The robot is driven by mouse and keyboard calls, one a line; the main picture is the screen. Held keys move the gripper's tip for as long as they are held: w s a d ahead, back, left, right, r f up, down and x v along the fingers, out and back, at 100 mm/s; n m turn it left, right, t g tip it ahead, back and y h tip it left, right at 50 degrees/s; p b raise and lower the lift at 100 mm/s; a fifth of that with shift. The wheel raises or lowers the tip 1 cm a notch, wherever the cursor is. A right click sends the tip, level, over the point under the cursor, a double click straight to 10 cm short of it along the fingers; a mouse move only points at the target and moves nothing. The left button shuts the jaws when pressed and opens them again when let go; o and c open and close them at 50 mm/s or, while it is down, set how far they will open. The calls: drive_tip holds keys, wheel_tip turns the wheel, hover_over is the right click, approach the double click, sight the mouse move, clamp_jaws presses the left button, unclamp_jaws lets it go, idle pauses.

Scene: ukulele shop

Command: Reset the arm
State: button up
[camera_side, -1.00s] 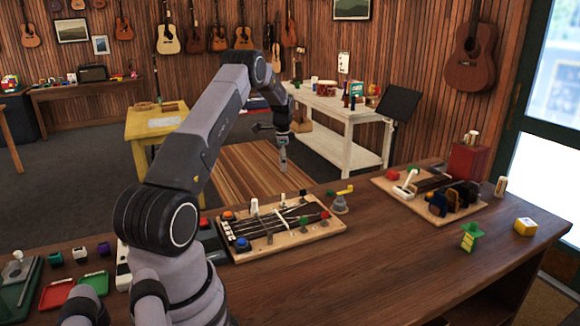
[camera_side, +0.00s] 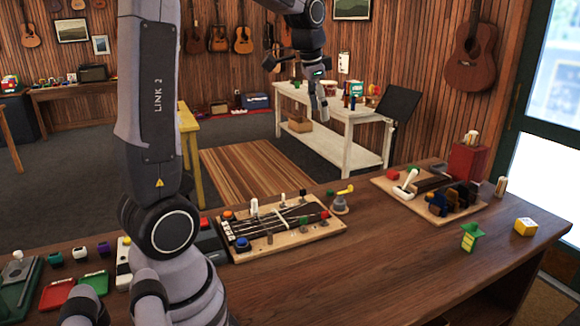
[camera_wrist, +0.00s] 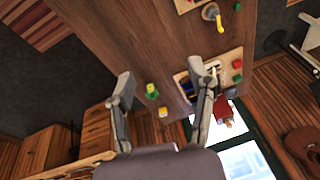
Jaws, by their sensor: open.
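My gripper (camera_side: 321,100) is raised high above the workbench (camera_side: 400,262) in the side view, well clear of everything on it. In the wrist view my gripper (camera_wrist: 162,95) shows two fingers spread apart with nothing between them. The arm's lower link stands nearly upright at the left of the side view. In the wrist view the bench (camera_wrist: 150,50) lies far beyond the fingers.
A wooden board with strings (camera_side: 270,246) lies on the bench. A second board (camera_side: 395,187) holds dark blocks and a white-handled tool. A green and yellow piece (camera_side: 469,238) and a yellow block (camera_side: 525,226) stand at the right. The bench's front middle is clear.

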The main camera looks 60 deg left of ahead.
drive_tip(key=s+d+n+t, duration=0.1)
drive_tip(key=s+d, duration=0.6)
drive_tip(key=s, duration=0.2)
drive_tip(key=s+d+t+h, duration=0.1)
drive_tip(key=s+d, duration=0.5)
drive_tip(key=s, duration=0.4)
drive_tip(key=shift+s+d+f+n+t, duration=0.2)
drive_tip(key=shift+s+d+n+t, duration=0.05)
drive_tip(key=shift+d+n+t, duration=0.15)
